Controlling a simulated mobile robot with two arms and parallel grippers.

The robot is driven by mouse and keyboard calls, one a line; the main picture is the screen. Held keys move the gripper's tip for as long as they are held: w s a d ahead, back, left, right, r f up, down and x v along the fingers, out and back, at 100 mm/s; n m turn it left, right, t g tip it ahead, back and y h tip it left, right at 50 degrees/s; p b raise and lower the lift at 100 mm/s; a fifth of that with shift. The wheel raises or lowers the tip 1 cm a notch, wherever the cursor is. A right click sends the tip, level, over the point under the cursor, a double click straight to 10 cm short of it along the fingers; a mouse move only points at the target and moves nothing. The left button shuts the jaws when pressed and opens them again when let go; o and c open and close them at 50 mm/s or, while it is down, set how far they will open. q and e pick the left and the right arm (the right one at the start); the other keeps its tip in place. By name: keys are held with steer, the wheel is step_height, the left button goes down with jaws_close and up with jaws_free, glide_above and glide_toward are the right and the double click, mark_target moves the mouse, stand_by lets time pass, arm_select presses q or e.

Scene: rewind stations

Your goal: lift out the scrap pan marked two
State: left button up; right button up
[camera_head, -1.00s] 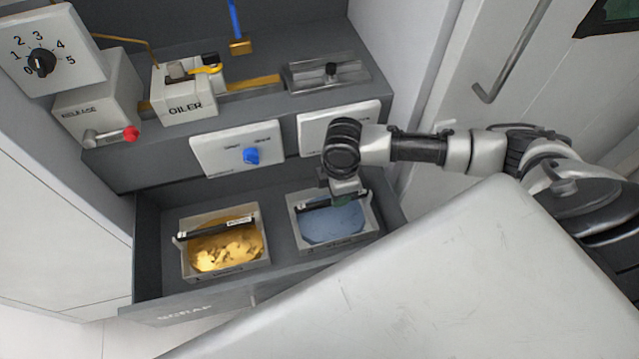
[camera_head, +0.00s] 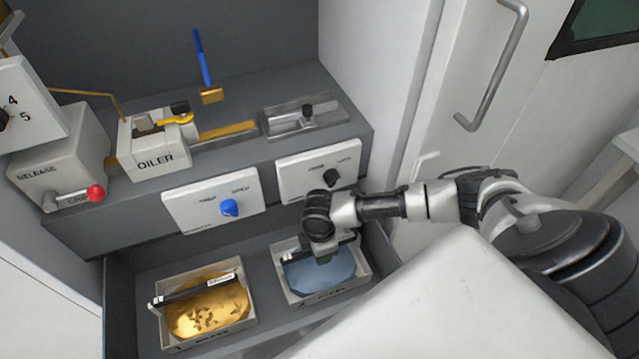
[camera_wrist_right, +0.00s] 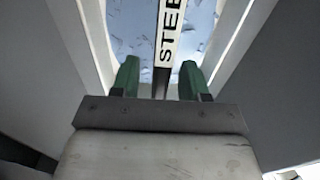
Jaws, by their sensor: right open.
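Two scrap pans sit in the open drawer (camera_head: 120,318). The left pan (camera_head: 250,322) holds gold-coloured scrap under a dark bar handle. The right pan (camera_head: 370,270) holds blue-grey scrap. Its handle (camera_head: 290,257) carries a strip reading STEEL in the right wrist view (camera_wrist_right: 171,35). The marks on the pan fronts are too small to read surely. My right gripper (camera_head: 325,258) is over the right pan at its handle, partly hiding it. In the wrist view the open green fingers (camera_wrist_right: 159,80) have the handle strip between them, apart from both. My left gripper is out of view.
Above the drawer are a panel with a blue knob (camera_head: 229,208) and one with a black knob (camera_head: 331,177). The oiler (camera_head: 155,158) and red-tipped release lever (camera_head: 95,193) stand on the shelf at left. A grey cabinet wall (camera_head: 375,70) rises at right.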

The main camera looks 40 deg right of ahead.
steer(key=shift+f, duration=0.55)
steer(key=shift+c, duration=1.2)
jaws_close()
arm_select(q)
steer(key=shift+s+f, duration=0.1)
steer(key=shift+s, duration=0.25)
arm_select(e)
steer(key=shift+r, duration=0.1)
